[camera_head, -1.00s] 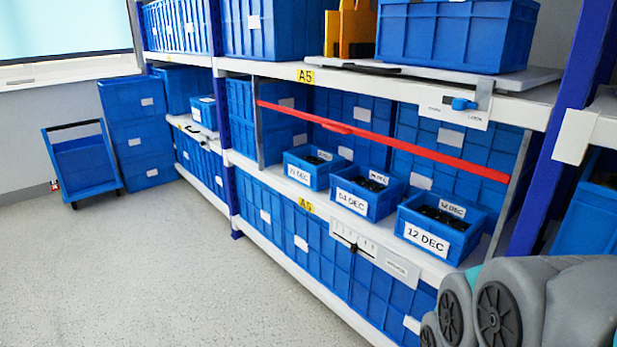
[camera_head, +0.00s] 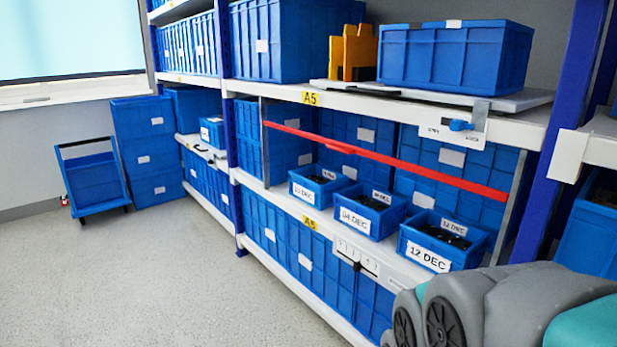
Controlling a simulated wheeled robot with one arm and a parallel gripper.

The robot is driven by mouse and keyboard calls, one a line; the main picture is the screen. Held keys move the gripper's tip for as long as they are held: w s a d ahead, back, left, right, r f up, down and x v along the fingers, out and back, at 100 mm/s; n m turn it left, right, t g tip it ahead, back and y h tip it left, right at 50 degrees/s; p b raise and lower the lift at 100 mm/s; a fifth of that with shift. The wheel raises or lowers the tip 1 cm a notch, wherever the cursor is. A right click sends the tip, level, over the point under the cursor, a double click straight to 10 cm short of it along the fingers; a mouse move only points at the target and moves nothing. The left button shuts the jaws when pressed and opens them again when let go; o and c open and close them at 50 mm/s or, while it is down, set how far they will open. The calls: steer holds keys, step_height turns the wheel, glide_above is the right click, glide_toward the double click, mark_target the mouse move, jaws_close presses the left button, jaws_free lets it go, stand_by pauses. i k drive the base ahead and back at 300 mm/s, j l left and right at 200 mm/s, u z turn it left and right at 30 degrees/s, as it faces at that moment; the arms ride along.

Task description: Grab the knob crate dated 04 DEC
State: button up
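The blue crate labelled 04 DEC (camera_head: 368,212) stands in the middle of a row of three small open crates on the middle shelf. Dark small parts lie in it. The left crate reads 13 DEC or similar (camera_head: 318,187); its first digits are hard to read. The right crate is labelled 12 DEC (camera_head: 440,241). A red bar (camera_head: 400,163) slants across the bay, above and in front of the crates. My gripper is not in view; only grey parts of my arm show at the lower right.
A switch with a blue knob (camera_head: 461,125) sits on a plate marked LOCK on the upper shelf edge. A slider plate (camera_head: 357,258) hangs on the middle shelf edge (camera_head: 283,203). A blue cart (camera_head: 93,182) stands far left. The floor (camera_head: 150,280) in front is clear.

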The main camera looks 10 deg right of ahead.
mark_target(375, 213)
steer(key=i+j, duration=0.15)
steer(key=i, duration=0.2)
steer(key=i+j+z, duration=0.1)
steer(key=i, duration=0.25)
steer(key=i+j, duration=0.15)
steer(key=i, duration=0.25)
